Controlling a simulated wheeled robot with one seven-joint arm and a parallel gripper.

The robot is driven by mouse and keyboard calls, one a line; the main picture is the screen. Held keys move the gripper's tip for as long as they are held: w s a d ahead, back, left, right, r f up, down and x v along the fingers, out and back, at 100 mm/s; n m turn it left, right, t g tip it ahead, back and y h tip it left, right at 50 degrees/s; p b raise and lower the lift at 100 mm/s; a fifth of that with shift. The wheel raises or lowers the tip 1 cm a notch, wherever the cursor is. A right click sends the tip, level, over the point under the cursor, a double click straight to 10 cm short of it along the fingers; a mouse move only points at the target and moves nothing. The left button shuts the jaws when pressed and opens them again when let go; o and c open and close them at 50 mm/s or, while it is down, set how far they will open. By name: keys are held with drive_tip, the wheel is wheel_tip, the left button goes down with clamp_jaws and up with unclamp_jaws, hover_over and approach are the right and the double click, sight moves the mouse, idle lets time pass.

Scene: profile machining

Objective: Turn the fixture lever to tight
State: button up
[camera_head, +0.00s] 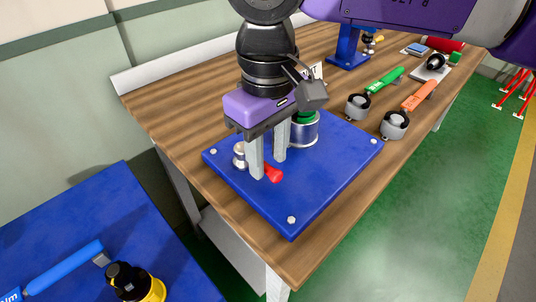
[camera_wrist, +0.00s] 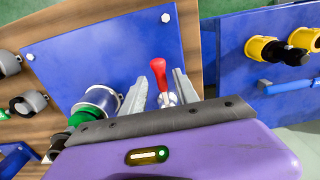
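The fixture lever has a red handle (camera_head: 273,174) and a silver pivot (camera_head: 240,155) on a blue plate (camera_head: 312,195). My gripper (camera_head: 268,169) points down over it, its two grey fingers open and apart. In the wrist view the red handle (camera_wrist: 158,66) shows between the fingers (camera_wrist: 163,78), its tip reaching past them. I cannot tell whether either finger touches the handle. A silver cylinder with a green part (camera_head: 303,130) stands on the plate close behind the fingers; it also shows in the wrist view (camera_wrist: 97,98). Part of the lever is hidden by a finger.
The plate lies on a wooden bench (camera_head: 180,120). Tools with green (camera_head: 384,80) and orange (camera_head: 418,95) handles and round grey holders (camera_head: 394,124) are at the right. A blue table (camera_head: 95,215) at lower left holds a yellow-black item (camera_head: 135,284) and a blue-handled tool (camera_head: 65,267).

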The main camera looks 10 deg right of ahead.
sight(268, 165)
wheel_tip(268, 165, up, 7)
drive_tip(key=shift+r, duration=0.1)
idle(0.6)
